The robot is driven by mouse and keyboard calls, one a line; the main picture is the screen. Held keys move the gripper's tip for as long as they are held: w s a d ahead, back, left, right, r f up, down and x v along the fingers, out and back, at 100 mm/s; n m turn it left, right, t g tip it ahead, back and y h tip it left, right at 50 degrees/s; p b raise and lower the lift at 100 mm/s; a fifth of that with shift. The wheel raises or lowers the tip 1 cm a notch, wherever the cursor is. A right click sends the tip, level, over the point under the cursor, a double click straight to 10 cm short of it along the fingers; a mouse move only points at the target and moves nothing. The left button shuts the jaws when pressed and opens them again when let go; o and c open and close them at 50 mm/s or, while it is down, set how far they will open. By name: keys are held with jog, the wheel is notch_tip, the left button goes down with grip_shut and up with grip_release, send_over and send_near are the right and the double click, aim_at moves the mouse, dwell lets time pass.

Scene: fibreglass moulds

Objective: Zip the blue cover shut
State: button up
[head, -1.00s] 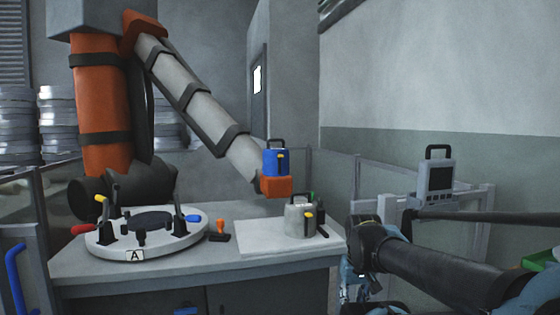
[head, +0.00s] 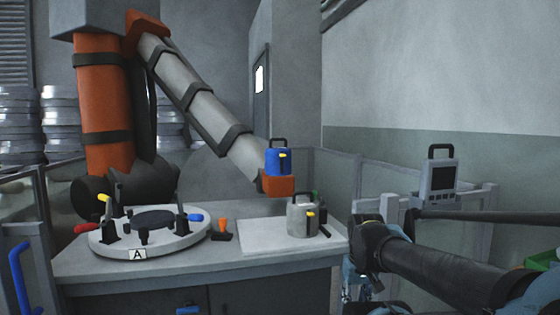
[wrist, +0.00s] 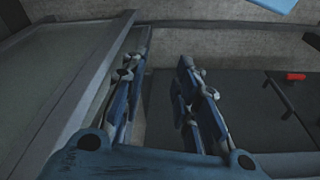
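A blue cylindrical cover (head: 279,162) with a yellow tab near its top and a black handle above it sits on an orange block at the end of the large orange and grey arm, above the bench. Its zip line is too small to make out. My gripper shows in the wrist view (wrist: 163,52), with its two fingers apart and nothing between them. In the head view it is low, right of the bench, partly hidden by my arm, and apart from the blue cover.
A grey canister (head: 302,222) with a yellow tab stands on the bench's pale sheet (head: 262,238). A round clamp fixture (head: 185,238) marked A stands at left. A grey handled device (head: 440,182) rests on the right railing. The wrist view shows a red object (wrist: 296,76).

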dwell(0.3)
jog(key=shift+c, duration=0.8)
jog(key=shift+s+r, duration=0.25)
jog(key=shift+r, duration=0.55)
grip_shut()
jog(key=w+a+r+n, duration=0.1)
jog(key=w+a+r, duration=0.2)
jog(key=w+r, duration=0.95)
jog(key=w+a+r+n, duration=0.1)
jog(key=w+a+r, duration=0.2)
jog(key=w+r, duration=1)
jog(key=w+a+r, duration=0.7)
jog(key=w+r, duration=0.2)
jog(key=w, duration=0.1)
jog(key=w+a+r+n+g, duration=0.1)
jog(key=w+a+r, duration=0.7)
jog(key=w+r, duration=0.1)
jog(key=shift+w+r, duration=0.4)
jog(key=shift+r, duration=0.05)
